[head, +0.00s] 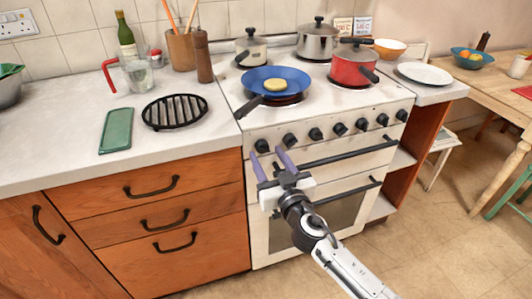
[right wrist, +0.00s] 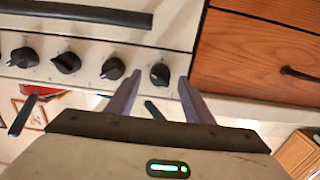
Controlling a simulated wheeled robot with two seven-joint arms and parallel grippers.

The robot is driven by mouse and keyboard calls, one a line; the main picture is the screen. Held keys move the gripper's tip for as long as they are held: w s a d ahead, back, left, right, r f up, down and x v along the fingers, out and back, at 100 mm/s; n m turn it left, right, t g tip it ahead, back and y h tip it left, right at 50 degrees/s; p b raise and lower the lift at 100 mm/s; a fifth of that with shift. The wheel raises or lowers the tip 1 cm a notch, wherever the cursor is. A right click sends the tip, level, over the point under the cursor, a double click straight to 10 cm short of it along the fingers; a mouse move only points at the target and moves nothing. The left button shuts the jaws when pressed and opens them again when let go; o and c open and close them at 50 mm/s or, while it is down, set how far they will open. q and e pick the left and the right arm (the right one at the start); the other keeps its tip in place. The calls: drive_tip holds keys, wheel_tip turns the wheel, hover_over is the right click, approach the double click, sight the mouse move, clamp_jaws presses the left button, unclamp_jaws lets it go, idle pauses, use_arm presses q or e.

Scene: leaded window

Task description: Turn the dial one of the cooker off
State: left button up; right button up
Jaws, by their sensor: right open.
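The white cooker (head: 252,226) has a row of several black dials along its front panel. The leftmost dial (head: 262,146) is just beyond the fingertips of my right gripper (head: 267,153). In the right wrist view, which is upside down, this end dial (right wrist: 160,74) appears between the two purple fingers of the right gripper (right wrist: 160,77). The fingers are apart and nothing is between them but the view of the dial; I cannot tell whether they touch it. No numbers on the dials are readable. My left gripper is not in view.
On the hob are a blue pan (head: 292,77) with food in it, a red pot (head: 352,66) and two steel pots. The oven door handle (head: 350,152) juts out below the dials. Wooden drawers (head: 150,213) stand to the left. Floor is open in front.

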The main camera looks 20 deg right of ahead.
drive_tip(key=shift+w, duration=0.95)
drive_tip(key=c, duration=1)
drive_tip(key=shift+c, duration=0.2)
